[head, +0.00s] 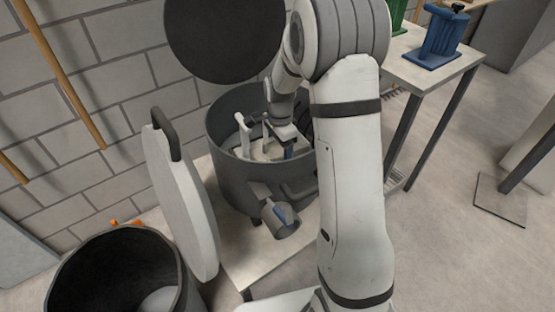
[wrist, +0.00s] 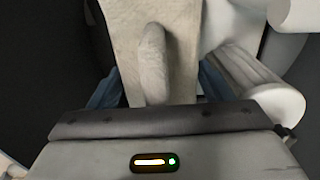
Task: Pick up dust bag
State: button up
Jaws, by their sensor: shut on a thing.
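The dust bag (wrist: 180,60) is a beige cloth piece with a raised fold in the wrist view. In the head view a pale patch of it (head: 262,152) shows low inside the large dark grey drum, partly hidden by my arm. My gripper (wrist: 160,92) reaches down into the drum, with blue finger parts on both sides of the bag's near end. It is shut on the bag. The fingertips are mostly hidden by the bag and the gripper body. My gripper also shows in the head view (head: 287,148).
The dark grey drum (head: 222,165) surrounds my gripper closely. White rounded parts (wrist: 250,75) lie beside the bag on the right. A pale disc-shaped lid (head: 178,205) leans left of the drum. An open black bin (head: 70,265) stands at front left. A table (head: 425,72) holds blue and green items.

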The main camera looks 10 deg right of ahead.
jog(key=shift+s, duration=0.1)
jog(key=c, duration=1.3)
jog(key=shift+c, duration=0.2)
jog(key=shift+r, duration=0.15)
